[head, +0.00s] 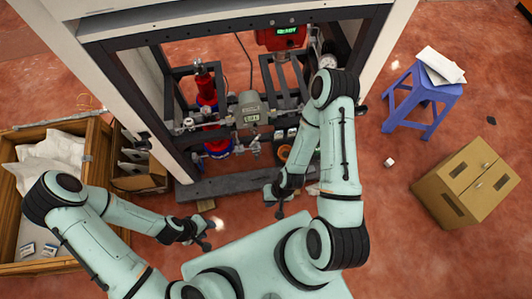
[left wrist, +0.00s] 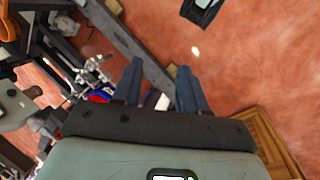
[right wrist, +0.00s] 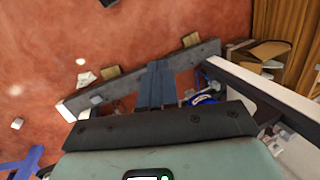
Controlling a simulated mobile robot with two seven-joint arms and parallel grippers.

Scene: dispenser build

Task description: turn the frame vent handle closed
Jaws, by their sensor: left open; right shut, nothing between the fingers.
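The dark machine frame (head: 235,187) stands ahead of me, with its lower bar across the front. Inside it are a red cylinder with blue collars (head: 207,92), a grey box fitting (head: 249,108) and small silver valve fittings (head: 255,146). I cannot tell which fitting is the vent handle or how it is turned. My left gripper (head: 211,236) is open and empty, in front of the frame's lower bar; its parted fingers show in the left wrist view (left wrist: 162,88). My right gripper (head: 279,210) is shut and empty near that bar; its fingers are together in the right wrist view (right wrist: 157,86).
A wooden crate (head: 101,157) with white bags stands at the left. A blue stool (head: 425,92) with papers and a cardboard box (head: 466,185) stand at the right. A red unit with a green display (head: 281,36) sits high in the frame. Open red floor lies between.

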